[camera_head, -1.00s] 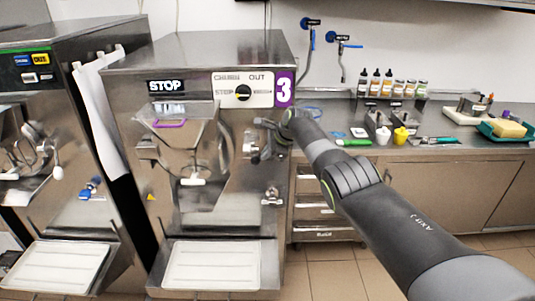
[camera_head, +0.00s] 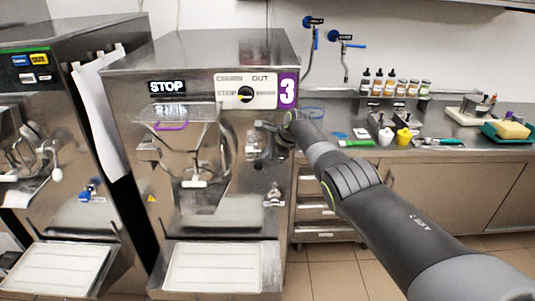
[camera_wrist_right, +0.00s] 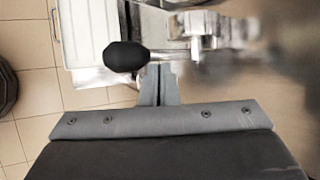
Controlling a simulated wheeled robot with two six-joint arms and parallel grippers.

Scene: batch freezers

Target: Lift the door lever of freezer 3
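Freezer 3 (camera_head: 215,60) is a steel machine with a purple number 3 label, a STOP sign and a black dial on its front. Its door lever shows in the right wrist view as a metal bar ending in a black knob (camera_wrist_right: 126,56). My right gripper (camera_wrist_right: 159,72) has its fingers together, with the tips close beside the knob at the bar; I cannot tell whether they touch. My left gripper is not in view.
Another freezer (camera_head: 60,110) stands at the left with a white towel (camera_head: 100,115) between. A white tray (camera_head: 214,267) sits below freezer 3. The counter (camera_head: 450,145) at right holds bottles, cups and a teal tray (camera_head: 508,132). Tiled floor is open below.

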